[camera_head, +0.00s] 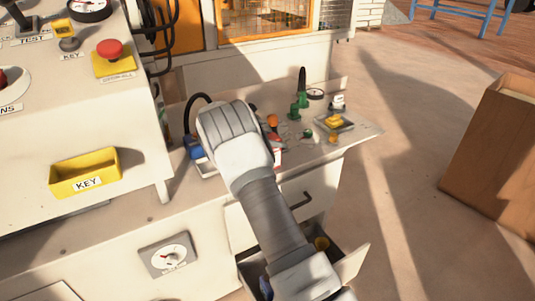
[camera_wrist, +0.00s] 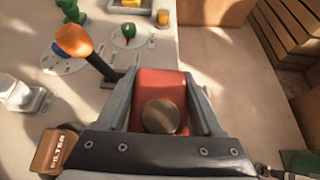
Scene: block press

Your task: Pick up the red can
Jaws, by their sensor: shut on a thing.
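The red can (camera_wrist: 161,83) sits between the two fingers of my gripper (camera_wrist: 163,92) in the wrist view, with a round brownish disc in front of its lower part. The fingers are shut on it from both sides. In the head view my gripper (camera_head: 236,140) is above the side shelf of the machine, and its body hides most of the can. Only a small red and white patch (camera_head: 276,146) shows at its right edge. I cannot tell whether the can touches the shelf.
An orange-topped lever (camera_wrist: 76,44) stands close to the left finger. Green valves (camera_head: 298,108) and a yellow block in a tray (camera_head: 334,122) are on the shelf. A blue item (camera_head: 195,147) is left of my gripper. An open drawer (camera_head: 345,268) juts out below. A wooden box (camera_head: 495,150) stands right.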

